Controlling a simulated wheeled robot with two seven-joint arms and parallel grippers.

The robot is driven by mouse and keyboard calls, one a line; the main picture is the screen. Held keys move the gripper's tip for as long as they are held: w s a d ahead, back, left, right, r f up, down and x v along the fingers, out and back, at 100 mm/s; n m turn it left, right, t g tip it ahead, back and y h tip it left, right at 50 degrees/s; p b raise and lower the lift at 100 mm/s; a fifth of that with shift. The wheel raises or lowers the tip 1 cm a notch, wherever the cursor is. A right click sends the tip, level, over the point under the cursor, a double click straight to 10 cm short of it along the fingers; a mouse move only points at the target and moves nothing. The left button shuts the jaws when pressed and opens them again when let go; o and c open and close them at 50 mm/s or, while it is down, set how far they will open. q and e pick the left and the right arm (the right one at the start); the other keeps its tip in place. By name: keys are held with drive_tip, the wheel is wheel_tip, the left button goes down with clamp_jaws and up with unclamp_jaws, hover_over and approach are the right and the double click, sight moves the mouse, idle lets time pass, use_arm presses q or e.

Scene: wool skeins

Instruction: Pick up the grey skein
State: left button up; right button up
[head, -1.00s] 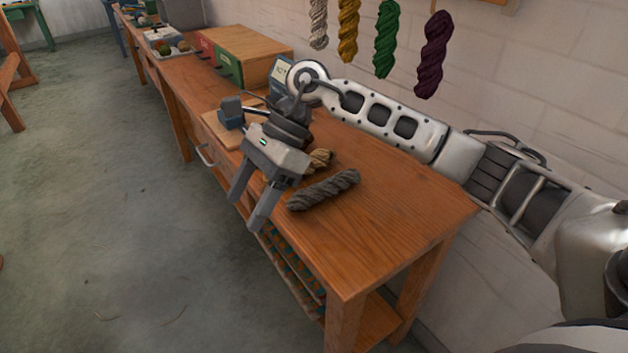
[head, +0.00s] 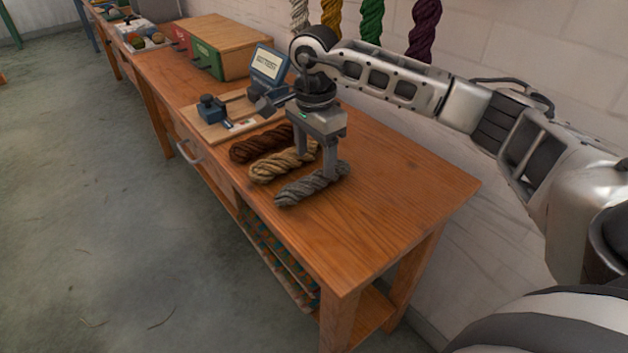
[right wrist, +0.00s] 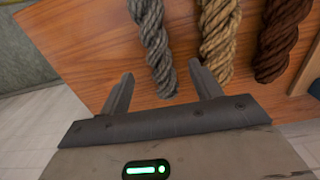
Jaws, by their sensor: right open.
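The grey skein (head: 300,190) lies on the wooden table, nearest the front end of a row of skeins. It also shows in the right wrist view (right wrist: 154,45), running up from between the fingertips. My right gripper (head: 318,168) is open, pointing down over the far end of the grey skein. In the right wrist view its two fingers (right wrist: 162,86) stand on either side of that end, with nothing held. Whether the fingers touch the table is unclear. My left gripper is not in view.
A tan skein (head: 275,165) and a brown skein (head: 258,146) lie beside the grey one. A board with a blue device (head: 212,109) and a small screen (head: 268,65) are behind. The table's right part is clear.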

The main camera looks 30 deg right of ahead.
sight(314, 174)
drive_tip(key=shift+s+a+f+p, duration=0.1)
drive_tip(key=shift+f+p, duration=0.05)
drive_tip(key=shift+f, duration=1.25)
drive_tip(key=shift+a+f+p, duration=0.1)
drive_tip(key=shift+f+p, duration=0.05)
drive_tip(key=shift+f, duration=1.2)
drive_tip(key=shift+d, duration=0.1)
drive_tip(key=c, duration=1.1)
